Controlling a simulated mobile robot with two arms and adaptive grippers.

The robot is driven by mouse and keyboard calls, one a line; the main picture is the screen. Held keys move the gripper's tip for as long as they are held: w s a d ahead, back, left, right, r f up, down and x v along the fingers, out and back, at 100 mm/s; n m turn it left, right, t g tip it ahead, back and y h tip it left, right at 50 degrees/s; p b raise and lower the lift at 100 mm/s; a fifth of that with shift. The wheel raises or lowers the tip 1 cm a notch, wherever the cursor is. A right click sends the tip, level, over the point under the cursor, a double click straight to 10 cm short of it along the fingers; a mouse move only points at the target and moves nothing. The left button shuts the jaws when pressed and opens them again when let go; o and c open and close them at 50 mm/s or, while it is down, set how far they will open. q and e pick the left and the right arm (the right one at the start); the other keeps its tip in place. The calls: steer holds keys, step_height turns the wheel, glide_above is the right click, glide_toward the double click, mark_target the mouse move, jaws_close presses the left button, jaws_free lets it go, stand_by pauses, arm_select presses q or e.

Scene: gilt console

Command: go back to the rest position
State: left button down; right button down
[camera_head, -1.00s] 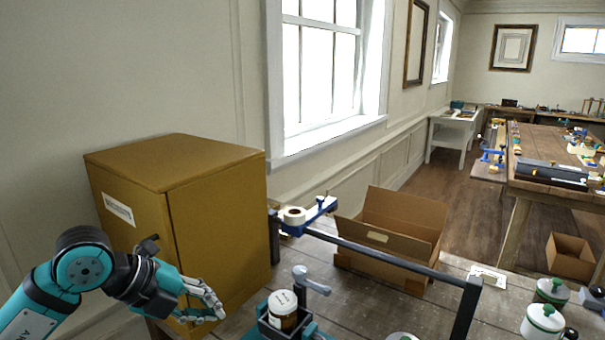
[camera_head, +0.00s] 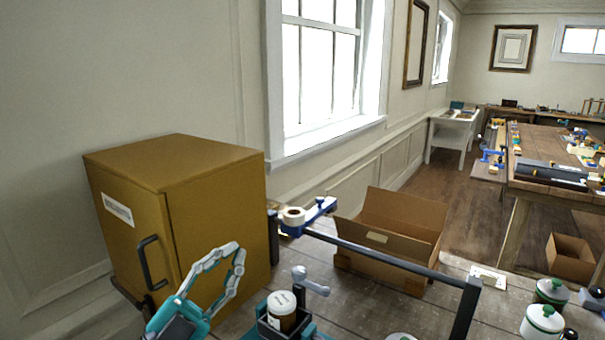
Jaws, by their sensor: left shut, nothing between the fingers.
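My left gripper (camera_head: 237,256) is at the lower left, in front of the ochre cabinet (camera_head: 215,225). Its fingers rise from a teal base, curve into a loop and meet at the tips, shut with nothing held. The cabinet's door is closed and its black handle (camera_head: 152,263) is in plain view, apart from and left of the gripper. The gripper's base is cut off by the bottom edge of the picture. My right gripper is not in view.
A jar with a white lid (camera_head: 281,311) stands in a dark holder right of the gripper. A dark rail (camera_head: 375,255) runs across the bench before an open cardboard box (camera_head: 395,225). White canisters (camera_head: 541,322) stand at the lower right. Bare bench lies between.

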arm_select(q)
steer(key=a+f+n+g+y, duration=0.1)
steer(key=a+f+n+y, duration=0.7)
steer(key=f, duration=0.3)
steer(key=a+f+n+g+y, duration=0.1)
steer(key=a+f+n+y, duration=0.4)
steer(key=f+n+y, duration=0.45)
steer(key=s+d+f+m+g+h, duration=0.1)
steer(key=s+d+f+m+g, duration=0.15)
steer(key=s+f+g, duration=1.45)
steer(key=s+f+t+b, duration=0.1)
steer(key=s+f+t, duration=0.15)
steer(key=f, duration=1.15)
steer(key=s+f+t, duration=0.1)
steer(key=s+f, duration=0.2)
steer(key=f, duration=1)
steer(key=s+a+f+g+b, duration=0.1)
steer(key=s+a+f+g, duration=0.1)
steer(key=s+f, duration=1.5)
step_height(320, 180, down, 3)
steer(key=shift+s+a+f+n, duration=0.2)
steer(key=shift+a+n, duration=0.1)
steer(key=shift+a, duration=0.1)
